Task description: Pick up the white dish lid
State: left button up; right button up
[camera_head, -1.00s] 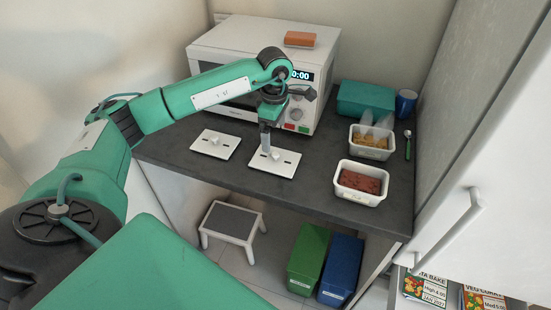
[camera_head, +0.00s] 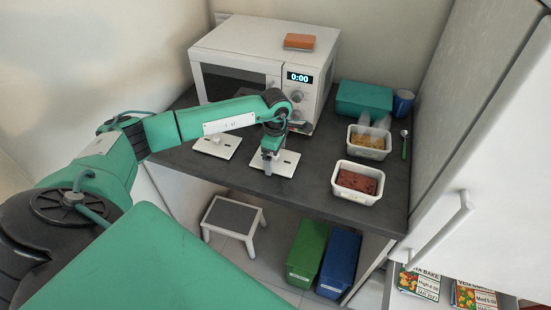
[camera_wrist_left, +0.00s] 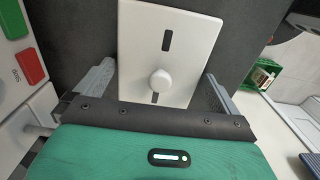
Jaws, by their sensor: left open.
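Two white dish lids, flat rectangles with a round knob and dark slots, lie on the dark counter in front of the microwave. The left lid (camera_head: 211,145) is clear of my arm. The right lid (camera_head: 285,164) is under my left gripper (camera_head: 268,168), which partly hides it in the head view. In the left wrist view the lid (camera_wrist_left: 185,45) lies between the open fingers of the left gripper (camera_wrist_left: 160,95), with its knob (camera_wrist_left: 160,81) near the palm. The fingers are apart from the knob. My right gripper is not in view.
The white microwave (camera_head: 240,45) stands behind, with an orange block (camera_head: 299,41) on top. Right of the lids are a dish with red food (camera_head: 357,182), a dish with yellow food (camera_head: 370,142), a teal box (camera_head: 364,99), a blue cup (camera_head: 403,102) and a spoon (camera_head: 404,145).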

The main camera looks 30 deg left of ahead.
pick_arm(q)
jog(key=c, duration=0.6)
jog(key=shift+r, duration=0.1)
